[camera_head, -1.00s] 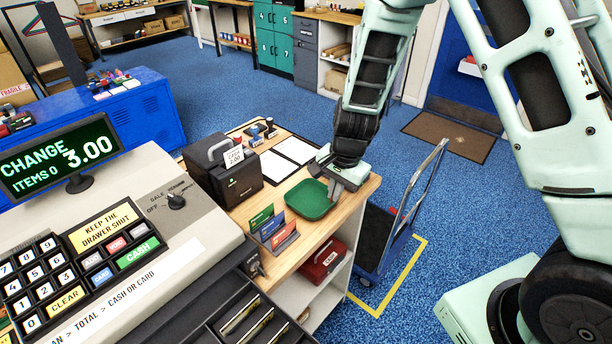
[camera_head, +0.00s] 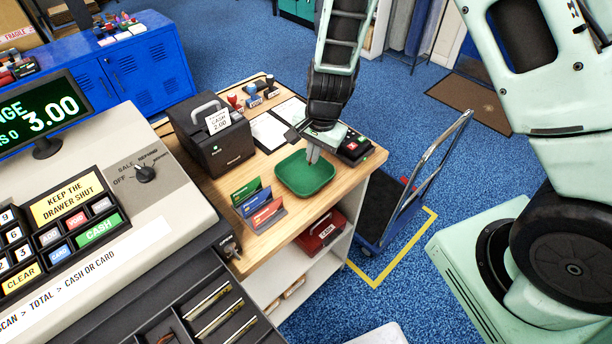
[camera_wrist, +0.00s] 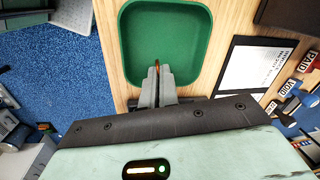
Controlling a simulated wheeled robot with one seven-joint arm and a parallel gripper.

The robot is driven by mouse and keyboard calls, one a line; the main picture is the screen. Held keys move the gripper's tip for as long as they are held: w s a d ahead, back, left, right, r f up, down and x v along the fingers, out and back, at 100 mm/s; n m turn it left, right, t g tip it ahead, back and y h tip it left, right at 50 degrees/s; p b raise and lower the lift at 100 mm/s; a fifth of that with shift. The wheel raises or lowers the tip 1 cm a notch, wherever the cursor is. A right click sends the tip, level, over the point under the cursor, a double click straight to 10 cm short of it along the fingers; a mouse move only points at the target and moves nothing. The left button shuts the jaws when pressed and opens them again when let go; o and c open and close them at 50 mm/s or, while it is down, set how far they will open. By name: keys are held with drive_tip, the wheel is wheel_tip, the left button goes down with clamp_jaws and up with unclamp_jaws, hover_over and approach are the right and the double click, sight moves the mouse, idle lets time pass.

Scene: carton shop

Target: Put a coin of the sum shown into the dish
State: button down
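The register display (camera_head: 45,118) reads CHANGE 3.00. The green dish (camera_head: 305,177) lies on the wooden counter and looks empty; it also shows in the wrist view (camera_wrist: 135,45). My gripper (camera_head: 312,158) is over the dish's back edge, fingers pointing down. The open cash drawer (camera_head: 190,285) has compartments at the bottom of the head view.
A trolley (camera_head: 400,210) stands on the floor at right.

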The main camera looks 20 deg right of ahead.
drive_tip(key=shift+f+b, duration=0.95)
drive_tip(key=shift+f, duration=0.55)
drive_tip(key=c, duration=1.6)
unclamp_jaws()
wheel_tip(320, 180, up, 17)
drive_tip(key=s+d, duration=0.1)
drive_tip(key=shift+s+d+r, duration=0.2)
drive_tip(key=shift+s+d, duration=0.05)
drive_tip(key=shift+s, duration=0.15)
drive_tip(key=s+a+n+b, duration=0.2)
drive_tip(key=s+a+n, duration=0.2)
drive_tip(key=s+n, duration=0.5)
drive_tip(key=s+a+f+n+g+b, duration=0.1)
drive_tip(key=s+a+n, duration=0.3)
drive_tip(key=s+n, duration=0.5)
drive_tip(key=s+b, duration=0.1)
drive_tip(key=s, duration=0.4)
drive_tip(key=shift+f+b, duration=0.3)
drive_tip(key=shift+b, duration=0.1)
